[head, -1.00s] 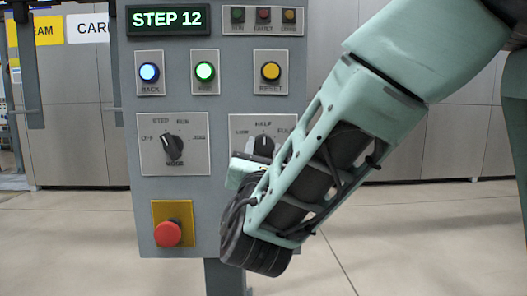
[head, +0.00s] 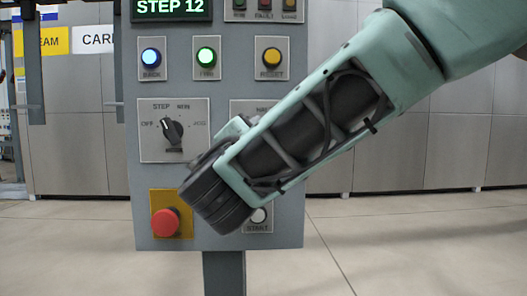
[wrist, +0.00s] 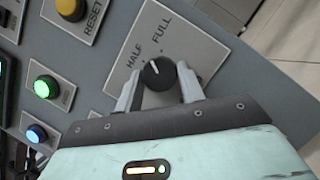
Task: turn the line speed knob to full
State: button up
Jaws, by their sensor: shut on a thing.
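The line speed knob (wrist: 160,74) is a round black knob on a pale plate (wrist: 187,50) marked HALF and FULL. In the wrist view its white mark points up and to the left, roughly between the two words. My gripper (wrist: 160,72) is shut on the knob, one grey finger on each side. In the head view my arm covers the knob and my fingers, and only part of the speed plate (head: 243,107) shows.
The grey control panel (head: 292,180) also holds a mode knob (head: 172,130), a red mushroom button (head: 165,223), and blue (head: 151,57), green (head: 206,56) and yellow (head: 271,57) buttons. A START button (head: 259,215) sits just below my wrist. Floor to the right is clear.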

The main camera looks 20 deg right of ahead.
jog(key=shift+m+g+b, duration=0.6)
jog(key=shift+m+b, duration=0.75)
jog(key=shift+m, duration=0.25)
jog(key=shift+m+g+b, duration=0.6)
jog(key=shift+m+b, duration=0.75)
jog(key=shift+m, duration=0.25)
jog(key=shift+a+r, duration=0.1)
jog(key=o, duration=1)
jog(key=shift+c, duration=0.2)
jog(key=v, duration=1.7)
jog(key=shift+a, duration=0.2)
